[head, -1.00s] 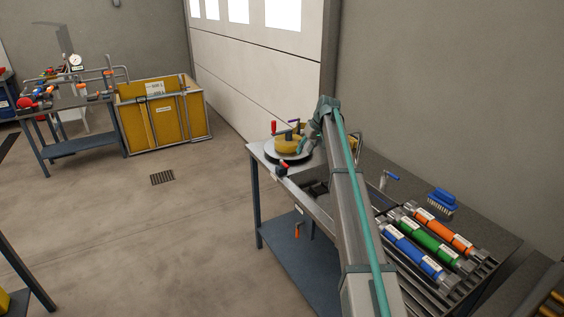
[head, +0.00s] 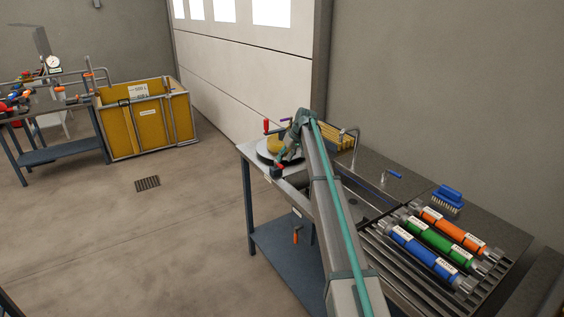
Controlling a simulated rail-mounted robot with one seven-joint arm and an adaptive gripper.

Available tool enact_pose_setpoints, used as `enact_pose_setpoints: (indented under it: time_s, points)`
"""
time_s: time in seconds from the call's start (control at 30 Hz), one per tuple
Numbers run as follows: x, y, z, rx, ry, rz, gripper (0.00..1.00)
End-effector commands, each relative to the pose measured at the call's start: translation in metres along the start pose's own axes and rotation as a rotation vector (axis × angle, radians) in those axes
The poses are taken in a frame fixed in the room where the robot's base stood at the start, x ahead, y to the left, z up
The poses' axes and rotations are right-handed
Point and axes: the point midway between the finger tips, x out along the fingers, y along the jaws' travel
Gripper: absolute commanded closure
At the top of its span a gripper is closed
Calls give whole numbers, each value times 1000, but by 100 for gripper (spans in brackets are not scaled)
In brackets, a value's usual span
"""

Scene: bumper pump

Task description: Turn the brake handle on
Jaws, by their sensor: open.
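A round grey turntable (head: 268,157) with a yellow disc (head: 277,143) on it sits at the far left corner of the workbench. A red-gripped handle (head: 266,126) stands upright at its far left side. A second red and black handle (head: 278,171) is at the bench's front edge beside the turntable. I cannot tell for sure which of these is the brake handle. My gripper (head: 287,154) is open at the right side of the yellow disc. Its fingertips are small and partly hidden, so I cannot tell whether they touch anything.
The workbench (head: 405,172) holds a sink with a tap (head: 355,133), blue, green (head: 437,243) and orange tubes on a rack, and a blue brush (head: 447,198). An orange-handled valve (head: 296,236) hangs below the front edge.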

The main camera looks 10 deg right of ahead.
Motion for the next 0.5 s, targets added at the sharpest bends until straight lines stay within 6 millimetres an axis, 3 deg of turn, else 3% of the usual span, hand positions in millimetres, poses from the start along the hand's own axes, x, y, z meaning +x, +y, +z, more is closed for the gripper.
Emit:
enact_pose_setpoints:
  time_s: [0.2,0.5]
  points:
    - [27,0,-1,-1,-1,0,58]
    - [37,0,0,-1,1,1,58]
